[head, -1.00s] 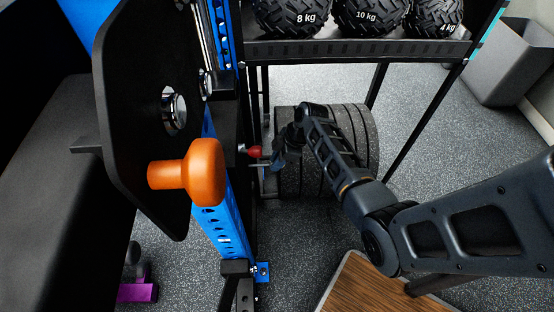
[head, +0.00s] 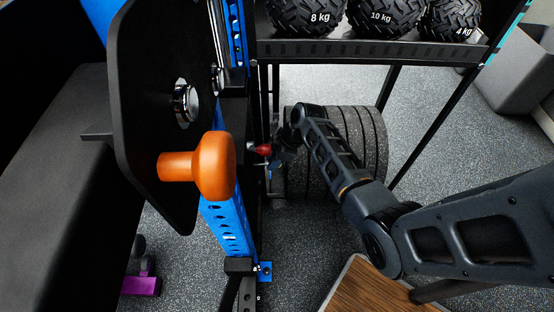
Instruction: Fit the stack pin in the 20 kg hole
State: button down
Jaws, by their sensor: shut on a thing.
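The stack pin (head: 262,149) shows as a small red knob with a short bit of pale metal at its left. My gripper (head: 274,153) is small and dark in the head view. It is shut on the pin and holds it just right of the blue upright (head: 229,222). The pin points left, towards the dark gap behind the upright. The 20 kg hole and any weight labels are hidden or too dark to make out. I cannot tell whether the pin's tip touches anything.
A black plate (head: 140,110) with an orange knob (head: 214,166) blocks the left side. Round dark weight plates (head: 345,150) stand behind my arm. A shelf (head: 370,50) with several balls is above. A wooden box (head: 365,290) stands below. A grey bin (head: 520,70) is far right.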

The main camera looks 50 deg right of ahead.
jog(key=shift+w+a+b, duration=0.3)
jog(key=shift+w+a, duration=0.75)
jog(key=shift+w, duration=0.3)
jog(key=shift+w+a, duration=0.1)
jog(key=c, duration=0.9)
grip_release()
jog(key=shift+o, duration=0.2)
jog(key=shift+p+v, duration=0.45)
jog(key=shift+v, duration=3.5)
jog(key=shift+f, duration=0.1)
